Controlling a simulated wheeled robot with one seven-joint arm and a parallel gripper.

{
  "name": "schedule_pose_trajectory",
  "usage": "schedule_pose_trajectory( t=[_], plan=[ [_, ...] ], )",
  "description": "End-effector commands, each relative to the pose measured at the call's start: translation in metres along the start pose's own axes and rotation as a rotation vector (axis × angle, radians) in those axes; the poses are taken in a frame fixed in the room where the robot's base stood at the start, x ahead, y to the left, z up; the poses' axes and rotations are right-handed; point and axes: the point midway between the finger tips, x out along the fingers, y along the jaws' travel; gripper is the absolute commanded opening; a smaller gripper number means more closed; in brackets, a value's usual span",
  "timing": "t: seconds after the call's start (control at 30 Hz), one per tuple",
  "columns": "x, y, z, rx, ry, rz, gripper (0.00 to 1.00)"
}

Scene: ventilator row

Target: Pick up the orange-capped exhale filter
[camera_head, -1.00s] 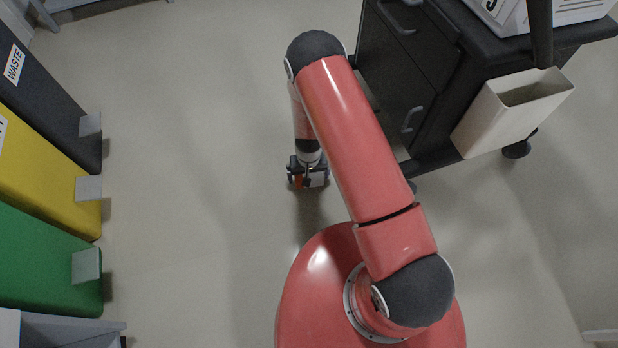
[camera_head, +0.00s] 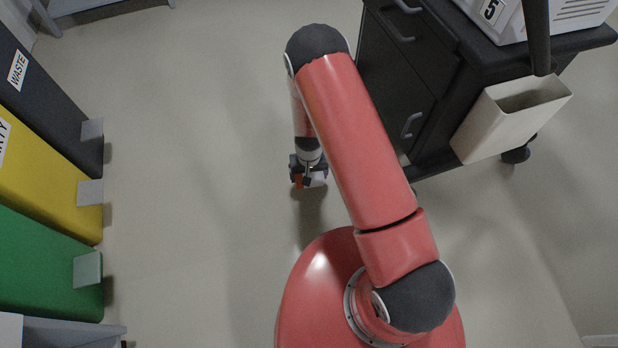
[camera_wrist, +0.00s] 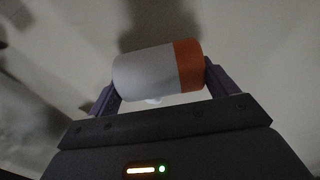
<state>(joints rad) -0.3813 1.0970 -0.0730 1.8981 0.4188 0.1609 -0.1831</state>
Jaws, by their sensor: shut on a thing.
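The orange-capped exhale filter (camera_wrist: 147,72) is a pale grey-white cylinder with an orange band at its right end in the wrist view. My gripper (camera_wrist: 160,82) is shut on it, with one finger at each end of the cylinder. In the head view my gripper (camera_head: 309,178) hangs over the open floor, and small orange and pale parts of the filter (camera_head: 299,181) show between the fingers. The floor behind the filter is blurred and dim in the wrist view.
A dark drawer cart (camera_head: 440,75) with a cream open-topped bin (camera_head: 490,130) on its side stands at the right. Black (camera_head: 40,100), yellow (camera_head: 45,190) and green (camera_head: 45,265) bins line the left. The floor between is clear.

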Motion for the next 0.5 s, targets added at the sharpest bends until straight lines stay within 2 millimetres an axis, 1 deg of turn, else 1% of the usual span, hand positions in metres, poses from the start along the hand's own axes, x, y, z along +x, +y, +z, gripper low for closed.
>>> schedule_pose_trajectory(
  t=[0.03,0.3,0.4,0.5],
  plan=[
    [-0.017,-0.001,-0.001,-0.002,0.004,0.000,0.57],
    [-0.096,-0.001,-0.001,-0.002,0.005,-0.001,0.57],
    [-0.120,-0.001,-0.001,-0.002,0.004,-0.001,0.57],
    [-0.139,0.000,-0.001,-0.001,0.003,0.000,0.57]
  ],
)
